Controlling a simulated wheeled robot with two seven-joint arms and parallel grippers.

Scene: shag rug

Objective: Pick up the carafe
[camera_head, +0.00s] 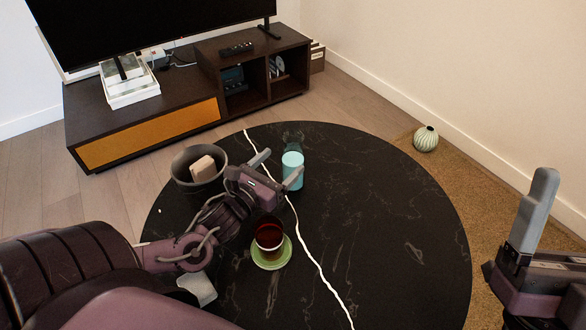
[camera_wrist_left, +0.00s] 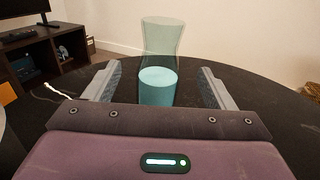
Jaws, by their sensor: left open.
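The carafe (camera_head: 293,170) is clear glass with a teal lower part and stands upright on the black round table (camera_head: 390,230). My left gripper (camera_head: 282,163) is open at the carafe's left side in the head view, its fingers pointing toward it. In the left wrist view the carafe (camera_wrist_left: 158,87) stands centred in the gap between the two fingers (camera_wrist_left: 158,84), with room on both sides. I cannot tell how far it is inside the jaws. My right gripper (camera_head: 540,225) is at the right edge, partly cut off, away from the carafe.
A dark bowl (camera_head: 177,170) holding a beige block (camera_head: 203,168) stands left of my left gripper. A cup of dark red drink (camera_head: 269,236) sits on a green saucer (camera_head: 258,259) nearer me. The table's right side is clear. A striped vase (camera_head: 426,138) stands beyond the table.

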